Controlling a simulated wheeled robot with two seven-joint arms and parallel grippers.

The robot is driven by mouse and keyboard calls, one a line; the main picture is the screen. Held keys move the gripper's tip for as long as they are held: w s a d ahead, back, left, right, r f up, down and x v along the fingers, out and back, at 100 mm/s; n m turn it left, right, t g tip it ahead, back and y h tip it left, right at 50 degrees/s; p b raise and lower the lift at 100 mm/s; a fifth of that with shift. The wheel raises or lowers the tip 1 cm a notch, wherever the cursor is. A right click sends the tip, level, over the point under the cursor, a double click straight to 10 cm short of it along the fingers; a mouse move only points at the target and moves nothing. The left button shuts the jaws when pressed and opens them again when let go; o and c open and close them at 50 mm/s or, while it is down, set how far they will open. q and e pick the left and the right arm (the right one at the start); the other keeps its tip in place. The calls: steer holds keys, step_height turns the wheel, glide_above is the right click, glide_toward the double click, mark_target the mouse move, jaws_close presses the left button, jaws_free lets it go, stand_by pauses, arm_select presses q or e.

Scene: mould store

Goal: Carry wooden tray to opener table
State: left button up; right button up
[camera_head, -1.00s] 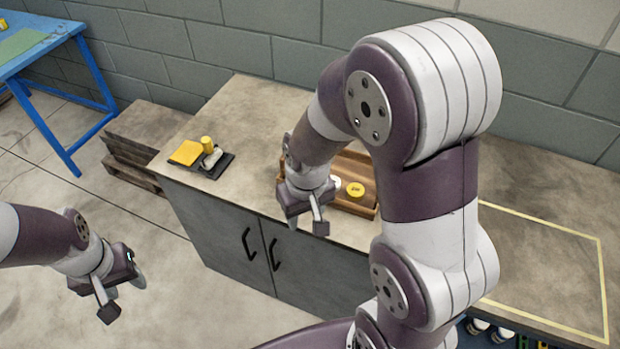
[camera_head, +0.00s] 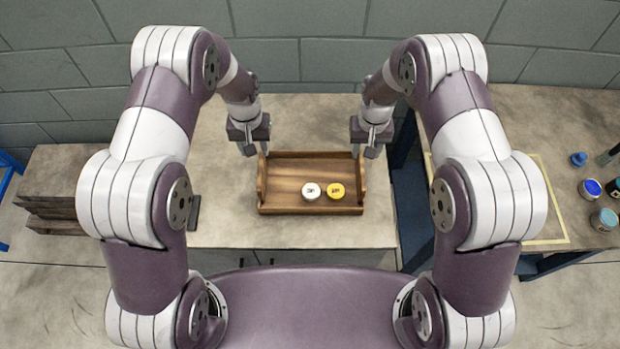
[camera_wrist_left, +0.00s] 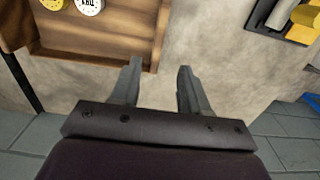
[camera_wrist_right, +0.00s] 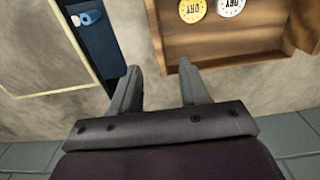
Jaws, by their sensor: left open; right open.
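The wooden tray (camera_head: 290,170) lies flat on the cabinet top, with a white round tin (camera_head: 311,191) and a yellow round tin (camera_head: 336,190) in it. My left gripper (camera_head: 257,146) is open and empty at the tray's left end. My right gripper (camera_head: 367,148) is open and empty at its right end. In the right wrist view the end wall (camera_wrist_right: 155,35) runs between the lines of the open fingers (camera_wrist_right: 160,85). Which table is the opener table I cannot tell.
A marked-out yellow rectangle and several small pots (camera_head: 604,219) are on the worktop (camera_head: 500,115) at right, past a dark gap. Stacked pallets (camera_head: 65,190) stand left of the cabinet. The wall is close behind.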

mark_target(260, 169)
steer(key=shift+s+d+r, duration=0.2)
steer(key=shift+s+d, duration=0.25)
steer(key=shift+s, duration=0.15)
arm_select(q)
steer(key=f, duration=0.3)
steer(key=shift+s+f, duration=0.2)
arm_select(e)
steer(key=f, duration=0.2)
steer(key=w+f, duration=0.1)
steer(key=shift+a+f, duration=0.35)
steer(key=shift+a, duration=0.05)
arm_select(q)
step_height(260, 169, down, 9)
steer(key=shift+s+d, duration=0.1)
steer(key=shift+d, duration=0.05)
arm_select(e)
step_height(260, 169, down, 9)
steer(key=shift+s+d+f, duration=0.1)
steer(key=shift+s, duration=0.05)
arm_select(q)
jaws_close()
arm_select(e)
jaws_close()
